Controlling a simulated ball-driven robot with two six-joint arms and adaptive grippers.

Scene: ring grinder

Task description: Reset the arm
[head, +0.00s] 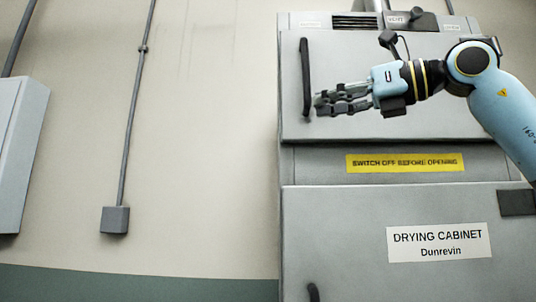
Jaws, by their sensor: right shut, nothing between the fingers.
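My right gripper (318,102) is in the head view, in front of the upper door of the grey drying cabinet. Its arm comes in from the right and the fingers point left. The fingers are shut with nothing between them. The fingertips are close to the black vertical door handle (305,78) in the picture; I cannot tell whether they touch it. My left gripper is not in view.
The drying cabinet (350,225) fills the right half, with its upper and lower doors closed. A yellow warning label (405,163) sits between them. A grey wall box (18,150) is at the far left. A conduit (128,130) runs down to a small box (115,220). The wall between is bare.

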